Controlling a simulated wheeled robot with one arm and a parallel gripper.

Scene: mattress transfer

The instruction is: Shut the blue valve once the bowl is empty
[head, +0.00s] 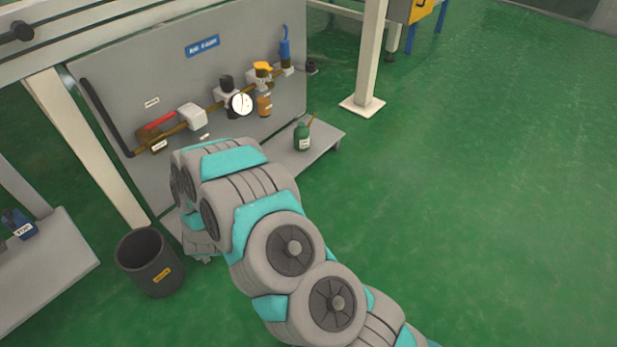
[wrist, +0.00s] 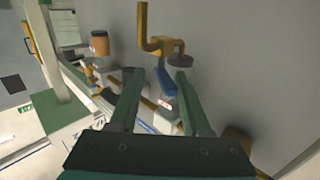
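In the head view the blue valve (head: 285,50) stands upright near the right end of the pipe on the grey panel. An amber bowl (head: 264,104) hangs below a yellow-topped fitting; I cannot tell whether it holds liquid. In the head view my arm hides my gripper. In the wrist view my gripper (wrist: 159,76) has its two fingers apart, beside the panel wall. A blue bar (wrist: 164,82) shows in the gap between them; I cannot tell whether it is the valve handle or whether it is touched. An orange container (wrist: 100,43) is to their left.
A red-handled valve (head: 158,121), a white block (head: 192,117) and a round gauge (head: 241,103) line the pipe. A green bottle (head: 302,138) stands on the low shelf. A dark bin (head: 150,263) is at lower left. Green floor at right is clear.

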